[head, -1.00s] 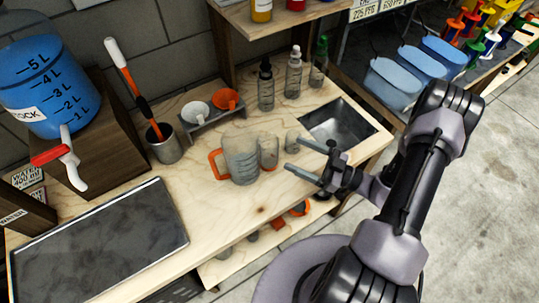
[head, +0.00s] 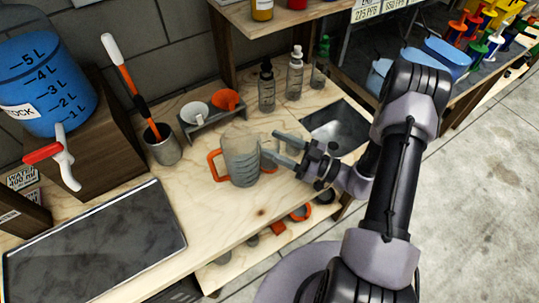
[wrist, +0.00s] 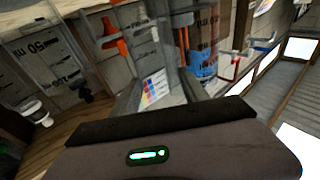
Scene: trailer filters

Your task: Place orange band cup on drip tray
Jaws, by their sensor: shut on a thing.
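The orange band cup (head: 268,167) is mostly hidden behind my gripper, with a bit of orange showing below the near finger. It stands close to the right side of a clear measuring jug with an orange handle (head: 241,163). My gripper (head: 269,144) is shut on the cup, at or just above the bench; I cannot tell whether the cup touches it. A dark flat tray with a metal rim (head: 96,240), apparently the drip tray, lies empty at the front left. In the wrist view, a clear surface with printed markings (wrist: 50,50) is close by; I cannot tell which vessel it is.
A blue stock container (head: 42,90) with a red-handled tap stands at the left. A metal pot (head: 163,148) holds a tall orange-and-white tool. A small rack (head: 212,118) and bottles (head: 266,88) line the back. The bench before the jug is clear.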

